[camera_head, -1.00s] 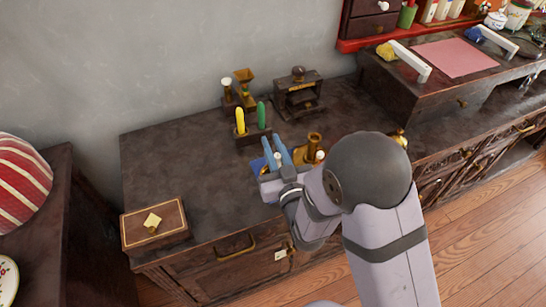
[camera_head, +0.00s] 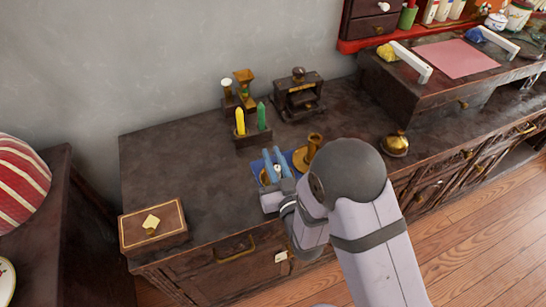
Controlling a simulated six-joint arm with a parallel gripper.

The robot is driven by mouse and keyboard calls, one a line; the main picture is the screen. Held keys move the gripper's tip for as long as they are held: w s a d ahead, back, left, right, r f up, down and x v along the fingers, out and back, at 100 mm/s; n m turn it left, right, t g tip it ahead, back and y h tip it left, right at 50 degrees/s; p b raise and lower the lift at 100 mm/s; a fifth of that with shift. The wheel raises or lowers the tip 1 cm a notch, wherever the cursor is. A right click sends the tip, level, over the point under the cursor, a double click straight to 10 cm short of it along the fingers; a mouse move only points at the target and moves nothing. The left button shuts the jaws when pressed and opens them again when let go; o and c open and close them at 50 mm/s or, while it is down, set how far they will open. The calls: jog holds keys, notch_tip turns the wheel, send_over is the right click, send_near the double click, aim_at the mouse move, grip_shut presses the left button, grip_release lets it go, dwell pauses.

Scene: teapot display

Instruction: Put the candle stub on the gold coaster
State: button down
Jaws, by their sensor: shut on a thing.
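My gripper (camera_head: 273,157) points away from me over the blue mat (camera_head: 290,157) in the middle of the cabinet top. It is shut on a small pale thing that looks like the candle stub (camera_head: 277,168), mostly hidden between the fingers. A gold-coloured round piece, probably the gold coaster (camera_head: 264,177), shows partly at the left of the fingers. The gripper covers the rest of it, and I cannot tell whether the stub touches it.
A brass candlestick (camera_head: 311,149) stands just right of my gripper. A holder with yellow and green candles (camera_head: 252,137) stands behind. A wooden box (camera_head: 153,226) is at the front left, and a brass domed piece (camera_head: 396,144) at the right.

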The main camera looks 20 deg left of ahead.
aim_at(278, 172)
jog(key=c, duration=1.7)
grip_release()
jog(key=shift+r+p, duration=0.2)
jog(key=shift+p, duration=0.15)
jog(key=shift+s+d+f, duration=0.1)
jog(key=shift+s+d, duration=0.1)
jog(key=shift+v, duration=3.5)
